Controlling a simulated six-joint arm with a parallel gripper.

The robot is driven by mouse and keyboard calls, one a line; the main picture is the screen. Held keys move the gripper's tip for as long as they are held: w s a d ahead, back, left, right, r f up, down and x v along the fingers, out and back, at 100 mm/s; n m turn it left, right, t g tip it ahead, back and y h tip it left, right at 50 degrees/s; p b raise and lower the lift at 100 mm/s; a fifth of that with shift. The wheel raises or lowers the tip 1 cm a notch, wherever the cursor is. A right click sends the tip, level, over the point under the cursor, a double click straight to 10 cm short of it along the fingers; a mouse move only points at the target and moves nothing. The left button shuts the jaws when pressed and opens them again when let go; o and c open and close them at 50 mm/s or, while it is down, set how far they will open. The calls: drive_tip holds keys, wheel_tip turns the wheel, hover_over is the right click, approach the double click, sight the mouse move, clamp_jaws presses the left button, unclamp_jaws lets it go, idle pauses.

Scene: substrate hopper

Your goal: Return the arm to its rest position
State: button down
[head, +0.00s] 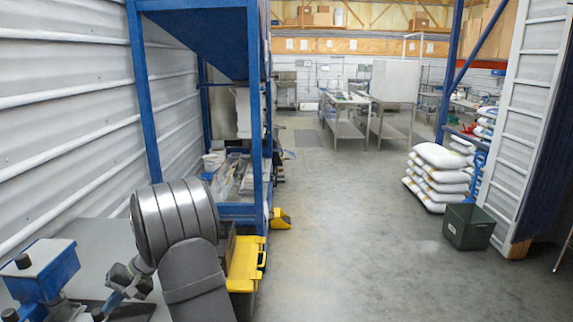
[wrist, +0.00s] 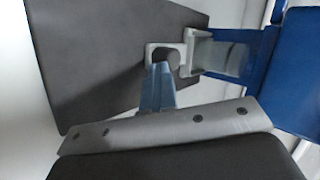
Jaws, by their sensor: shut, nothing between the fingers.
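My gripper (wrist: 158,88) shows in the wrist view as a narrow blue-grey piece standing out from a grey bar with dark screws. It looks shut with nothing held. Its tip is close to a pale ring-shaped bracket (wrist: 186,50); I cannot tell whether they touch. In the head view, my arm's large grey joint and dark link stand at the lower left, bent down over a grey tabletop (head: 92,238). The gripper end there is small and partly hidden near the blue unit.
A blue unit (head: 45,268) with black knobs sits left of my arm. The blue hopper frame (head: 142,95) rises behind it. A yellow bin (head: 245,265) is close on the right. White sacks (head: 440,175) and a dark green crate (head: 468,227) stand farther right. The floor between is clear.

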drive_tip(key=d, duration=0.3)
drive_tip(key=w+d, duration=0.1)
drive_tip(key=d, duration=0.1)
drive_tip(key=w+d, duration=0.1)
drive_tip(key=d, duration=0.2)
drive_tip(key=shift+d, duration=0.3)
drive_tip(key=v, duration=1)
drive_tip(key=s+a+r+n+t+h, duration=0.2)
drive_tip(key=s+a+r+n+h, duration=0.1)
drive_tip(key=a+n, duration=0.3)
drive_tip(key=s+a+r+n+t+h, duration=0.1)
drive_tip(key=s+a+r+n+h, duration=0.2)
drive_tip(key=a+r+n+h, duration=0.2)
drive_tip(key=a+r+n, duration=0.1)
drive_tip(key=a+n, duration=0.1)
drive_tip(key=n, duration=0.1)
drive_tip(key=shift+s+r+n+t, duration=0.25)
drive_tip(key=shift+s+n+t, duration=0.1)
drive_tip(key=shift+n+t, duration=0.05)
